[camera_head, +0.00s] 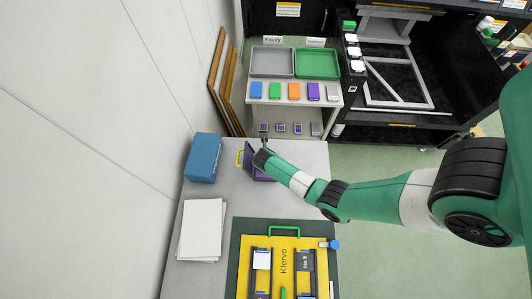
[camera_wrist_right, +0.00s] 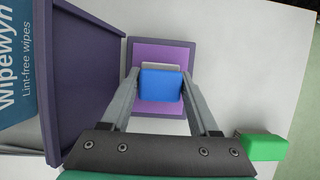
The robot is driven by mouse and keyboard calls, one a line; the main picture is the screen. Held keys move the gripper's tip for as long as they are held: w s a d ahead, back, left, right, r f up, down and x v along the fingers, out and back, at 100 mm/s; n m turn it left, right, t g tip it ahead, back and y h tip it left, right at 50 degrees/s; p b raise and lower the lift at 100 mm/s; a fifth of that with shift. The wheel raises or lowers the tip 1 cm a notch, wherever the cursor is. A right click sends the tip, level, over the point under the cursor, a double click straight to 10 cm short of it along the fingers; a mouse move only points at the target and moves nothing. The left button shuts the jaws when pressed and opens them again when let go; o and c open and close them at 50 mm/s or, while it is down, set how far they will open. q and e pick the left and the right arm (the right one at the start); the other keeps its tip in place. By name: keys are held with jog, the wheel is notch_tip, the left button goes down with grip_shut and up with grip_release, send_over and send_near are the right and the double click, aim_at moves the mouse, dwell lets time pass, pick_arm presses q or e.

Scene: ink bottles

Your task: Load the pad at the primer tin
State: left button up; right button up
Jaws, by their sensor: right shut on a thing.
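A purple tin (camera_head: 251,160) stands on the grey table with its lid (camera_wrist_right: 82,75) raised; I take it as the primer tin. In the right wrist view its lighter purple inside (camera_wrist_right: 175,55) faces up. My right gripper (camera_head: 266,146) is at the tin. In the right wrist view the gripper (camera_wrist_right: 160,90) is shut on a blue block with a pale edge (camera_wrist_right: 160,84), likely the pad. The block is over the tin's inside and hides part of it; I cannot tell whether they touch. My left gripper is not in view.
A blue wipes box (camera_head: 203,157) stands left of the tin. White sheets (camera_head: 201,230) lie nearer, beside a yellow board (camera_head: 282,243) on a dark mat. A green block (camera_wrist_right: 263,147) is right of the gripper. A shelf with grey (camera_head: 272,50) and green trays stands behind.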

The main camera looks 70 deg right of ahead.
jog(key=shift+f+b, duration=0.3)
jog(key=shift+f, duration=0.15)
jog(key=shift+f, duration=0.1)
dwell(1.3)
notch_tip(320, 180, up, 7)
jog(key=p, duration=0.8)
jog(key=shift+r, duration=0.2)
jog(key=shift+f, duration=0.1)
